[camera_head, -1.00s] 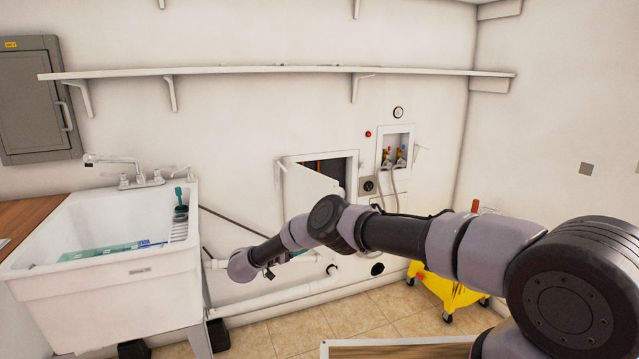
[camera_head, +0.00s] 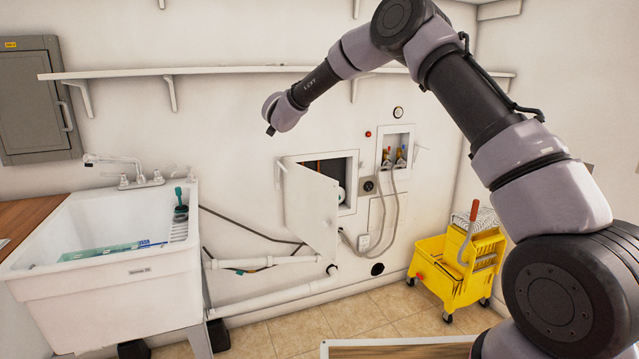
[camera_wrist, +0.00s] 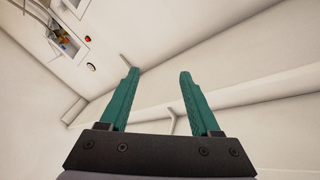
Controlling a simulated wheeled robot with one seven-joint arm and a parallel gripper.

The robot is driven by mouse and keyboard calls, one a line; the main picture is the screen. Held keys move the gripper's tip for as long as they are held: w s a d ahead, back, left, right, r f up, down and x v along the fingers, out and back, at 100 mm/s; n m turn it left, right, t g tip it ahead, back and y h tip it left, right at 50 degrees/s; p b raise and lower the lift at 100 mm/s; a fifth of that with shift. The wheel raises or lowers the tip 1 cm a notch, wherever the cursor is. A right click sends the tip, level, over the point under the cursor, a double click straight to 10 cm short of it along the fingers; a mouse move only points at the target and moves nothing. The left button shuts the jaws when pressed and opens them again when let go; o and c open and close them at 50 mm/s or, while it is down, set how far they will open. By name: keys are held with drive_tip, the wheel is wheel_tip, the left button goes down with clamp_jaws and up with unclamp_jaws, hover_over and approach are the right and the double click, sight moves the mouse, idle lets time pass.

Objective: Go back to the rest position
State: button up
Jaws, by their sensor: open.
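My gripper shows in the wrist view (camera_wrist: 158,95) with its two teal fingers apart and nothing between them. In the head view the end of my arm, with my gripper (camera_head: 270,130) small and mostly hidden at its tip, is raised in front of the white wall below the shelf. A yellow mop bucket with wringer (camera_head: 452,270) stands on the tiled floor at the right, partly behind my arm. Its wringer handle (camera_head: 470,228) has a red grip and stands upright.
A white utility sink (camera_head: 100,285) stands at the left with a teal brush (camera_head: 181,205) on its ledge. A long shelf (camera_head: 220,71) crosses the wall. A wall hatch door (camera_head: 312,208) hangs open. A wood-topped surface edge (camera_head: 400,350) is at the bottom.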

drive_tip(key=s+d+r+n+y, duration=0.2)
drive_tip(key=s+d+r, duration=0.1)
drive_tip(key=r, duration=0.3)
drive_tip(key=s+d+r+n+y, duration=0.2)
drive_tip(key=s+r, duration=0.1)
drive_tip(key=r, duration=0.2)
drive_tip(key=s+d+r+n+g+y, duration=0.15)
drive_tip(key=s+d+r+g, duration=0.25)
drive_tip(key=s+d, duration=0.7)
drive_tip(key=s+d+f+g+h, duration=0.1)
drive_tip(key=s+d, duration=0.5)
drive_tip(key=s, duration=0.6)
drive_tip(key=s+d+f+g+h, duration=0.1)
drive_tip(key=s+d+f+g, duration=0.2)
drive_tip(key=s+d+f, duration=0.3)
drive_tip(key=s+d+f+g+h, duration=0.1)
drive_tip(key=s+d+f, duration=0.3)
drive_tip(key=s, duration=1.3)
drive_tip(key=shift+s+d+f+m+g, duration=0.2)
drive_tip(key=shift+s+d+m+g, duration=0.2)
drive_tip(key=shift+d+g, duration=0.55)
drive_tip(key=shift+w+d+t, duration=0.1)
drive_tip(key=shift+t, duration=0.15)
